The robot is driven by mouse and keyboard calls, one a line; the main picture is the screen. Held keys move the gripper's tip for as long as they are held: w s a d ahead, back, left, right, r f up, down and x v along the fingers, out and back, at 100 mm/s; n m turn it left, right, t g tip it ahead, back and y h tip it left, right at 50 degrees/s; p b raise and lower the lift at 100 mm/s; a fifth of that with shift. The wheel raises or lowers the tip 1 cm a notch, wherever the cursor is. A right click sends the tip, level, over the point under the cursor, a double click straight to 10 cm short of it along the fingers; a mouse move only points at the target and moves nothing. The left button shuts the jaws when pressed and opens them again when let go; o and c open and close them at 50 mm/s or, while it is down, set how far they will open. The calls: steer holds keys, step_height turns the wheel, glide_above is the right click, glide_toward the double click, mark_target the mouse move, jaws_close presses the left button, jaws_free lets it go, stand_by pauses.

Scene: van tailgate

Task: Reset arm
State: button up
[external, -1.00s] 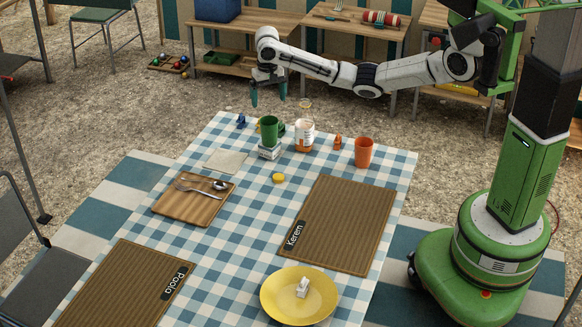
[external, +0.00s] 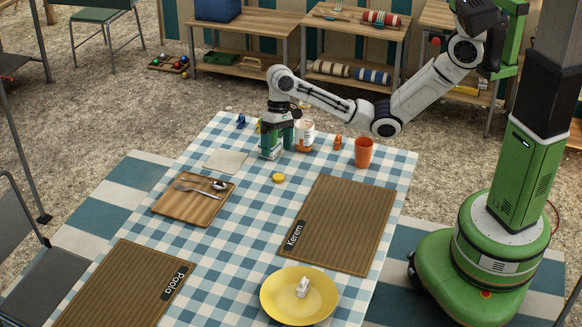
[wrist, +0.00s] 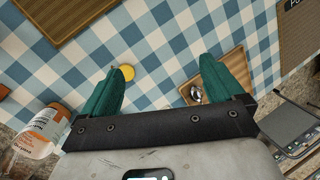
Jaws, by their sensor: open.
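My gripper (external: 277,148) points down over the far part of the table, at the place of the green cup and its pale stand. Its teal fingers are spread with nothing visible between them in the wrist view (wrist: 158,66). The arm bends down at the elbow. The gripper hides most or all of the green cup, so I cannot tell whether they touch. The white bottle with an orange label (external: 305,135) stands just right of the gripper; it also shows at the left of the wrist view (wrist: 36,132).
An orange cup (external: 363,152) and a small orange figure (external: 338,142) stand to the right. A yellow lid (external: 278,178), a wooden tray (external: 180,208) with cutlery, two brown placemats (external: 345,225) and a yellow plate (external: 275,308) lie nearer. Shelves stand behind.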

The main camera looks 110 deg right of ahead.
steer(key=s+a+f+n, duration=0.2)
steer(key=s+a+f, duration=0.1)
steer(key=a, duration=0.3)
steer(key=s+a+f+n+b, duration=0.1)
steer(key=s+a+f+n, duration=0.1)
steer(key=a, duration=0.5)
steer(key=s+a+f+n+b, duration=0.1)
steer(key=s+a+f+n, duration=0.1)
steer(key=s+a+f, duration=0.3)
steer(key=shift+a+f+g, duration=0.3)
steer(key=shift+a+f, duration=0.4)
steer(key=shift+f, duration=0.05)
steer(key=s+n, duration=0.1)
steer(key=s, duration=0.1)
steer(key=s+a+f+n+h+b, duration=0.1)
steer(key=s+a+f, duration=0.1)
steer(key=s, duration=0.1)
steer(key=shift+s+a+n, duration=0.2)
steer(key=shift+s+n, duration=0.15)
steer(key=shift+n, duration=0.05)
steer(key=s+n, duration=0.1)
steer(key=s, duration=0.1)
steer(key=s+n+h+b, duration=0.1)
steer(key=s, duration=0.2)
steer(key=s+n+h+b, duration=0.1)
steer(key=s, duration=0.2)
steer(key=shift+d+f+n+g, duration=0.2)
steer(key=shift+d+n+g, duration=0.05)
steer(key=shift+n+g, duration=0.05)
